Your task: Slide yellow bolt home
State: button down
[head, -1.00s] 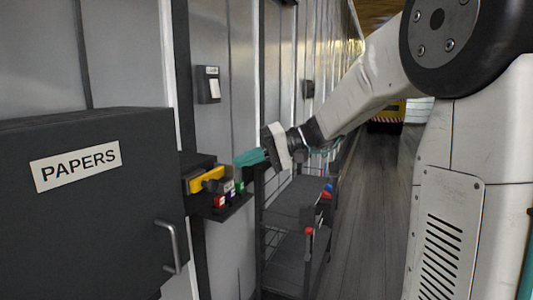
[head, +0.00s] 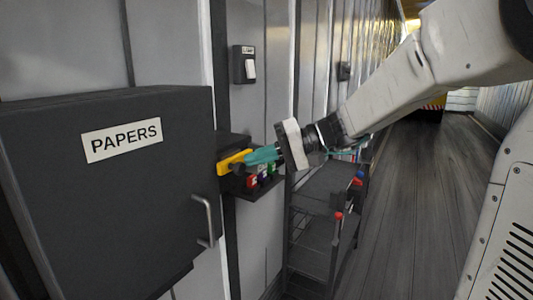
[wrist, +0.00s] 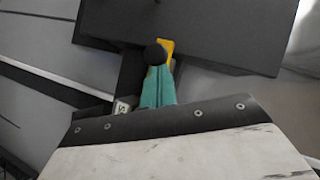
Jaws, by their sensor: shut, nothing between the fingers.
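The yellow bolt (head: 234,161) sits on a dark bracket beside the PAPERS box in the head view. It also shows in the wrist view (wrist: 167,47), partly hidden behind a round black knob (wrist: 155,54). My gripper (head: 250,158) has teal fingers that are shut with nothing between them. In the wrist view the fingertips (wrist: 156,68) are at the knob and look close to or against it; I cannot tell whether they touch.
The dark PAPERS box (head: 110,200) with a handle (head: 206,222) stands at left. Small coloured blocks (head: 263,179) sit on the ledge just below my fingers. A dark shelf cart (head: 318,215) stands to the right. The floor (head: 425,200) further right is clear.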

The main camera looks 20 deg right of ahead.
jog(key=shift+s+a, duration=0.7)
jog(key=shift+a, duration=0.2)
jog(key=shift+w, duration=0.1)
jog(key=w+r+v, duration=0.1)
jog(key=w+v, duration=0.1)
jog(key=v, duration=1.1)
jog(key=shift+w+d, duration=0.35)
